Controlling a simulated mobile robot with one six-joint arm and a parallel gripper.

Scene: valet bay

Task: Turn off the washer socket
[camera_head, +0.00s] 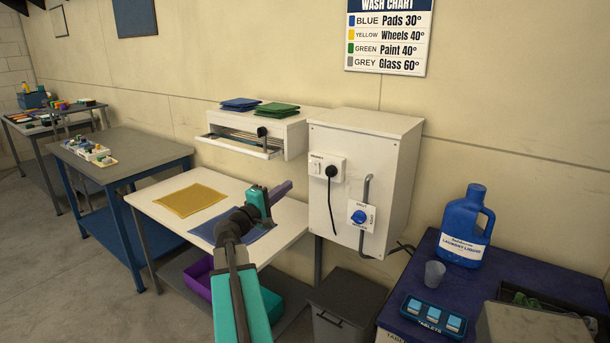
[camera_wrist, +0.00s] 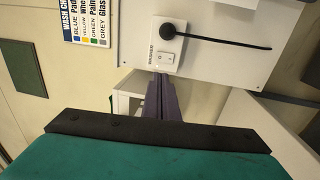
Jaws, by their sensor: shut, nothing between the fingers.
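The washer socket (camera_head: 320,159) is a white wall plate on the front of a white cabinet, with a black plug (camera_head: 331,170) and a hanging cable. Its small rocker switch (camera_head: 317,168) is left of the plug. In the wrist view the socket (camera_wrist: 154,61) appears turned sideways, its switch (camera_wrist: 165,58) below the plug (camera_wrist: 168,32). Whether the switch is on or off is too small to tell. My gripper (camera_head: 289,185) has purple fingers, shut and empty, left of the cabinet. In the wrist view its fingertips (camera_wrist: 161,77) point towards the socket's switch end, seemingly apart from it.
The white table (camera_head: 160,209) below holds yellow and blue cloths. A blue jug (camera_head: 465,235) stands at right.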

